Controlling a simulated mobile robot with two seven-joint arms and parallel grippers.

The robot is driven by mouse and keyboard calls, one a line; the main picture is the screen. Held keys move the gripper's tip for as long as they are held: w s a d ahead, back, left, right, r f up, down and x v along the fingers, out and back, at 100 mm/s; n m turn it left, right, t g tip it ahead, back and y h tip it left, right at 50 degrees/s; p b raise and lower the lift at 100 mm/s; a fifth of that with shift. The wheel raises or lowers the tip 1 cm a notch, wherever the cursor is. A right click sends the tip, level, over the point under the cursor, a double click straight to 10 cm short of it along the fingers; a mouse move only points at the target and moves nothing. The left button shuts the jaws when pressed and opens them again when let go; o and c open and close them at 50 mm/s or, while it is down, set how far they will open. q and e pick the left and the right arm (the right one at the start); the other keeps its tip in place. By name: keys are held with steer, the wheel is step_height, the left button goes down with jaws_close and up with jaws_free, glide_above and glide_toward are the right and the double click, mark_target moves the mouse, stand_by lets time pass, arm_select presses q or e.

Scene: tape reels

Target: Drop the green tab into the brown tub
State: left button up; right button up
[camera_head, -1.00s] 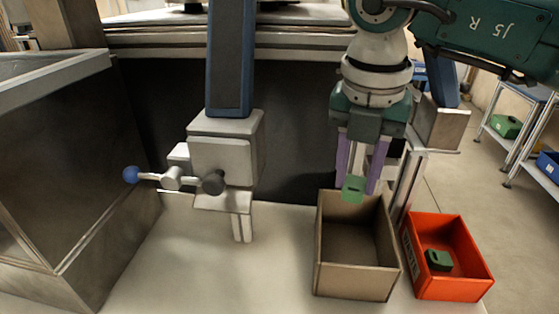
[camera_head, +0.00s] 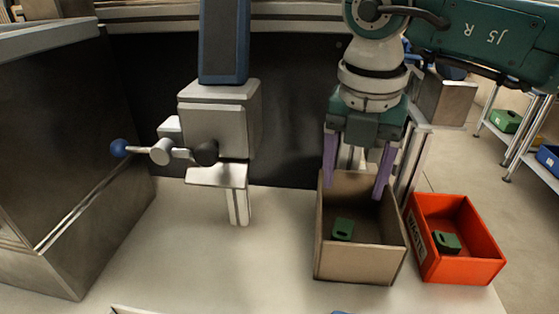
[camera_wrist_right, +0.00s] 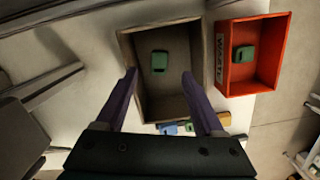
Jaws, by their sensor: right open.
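The green tab (camera_head: 342,229) lies on the floor of the brown tub (camera_head: 360,267), towards its left side. In the right wrist view the green tab (camera_wrist_right: 159,61) lies inside the brown tub (camera_wrist_right: 150,113), apart from the fingers. My right gripper (camera_head: 357,168) is open and empty above the tub's back part, its purple fingers spread wide. Its fingers (camera_wrist_right: 160,78) also show spread in the right wrist view. My left gripper is not in view.
An orange-red bin (camera_head: 480,268) marked WASTE stands just right of the tub, with another green tab (camera_head: 446,242) inside. A grey machine with a blue-knobbed lever (camera_head: 119,148) stands left. The pale table between machine and tub is clear.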

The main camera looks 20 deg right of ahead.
steer(key=shift+r, duration=0.1)
step_height(320, 180, up, 10)
steer(key=shift+s+a+b, duration=0.3)
steer(key=shift+s+a, duration=0.15)
steer(key=shift+f, duration=0.2)
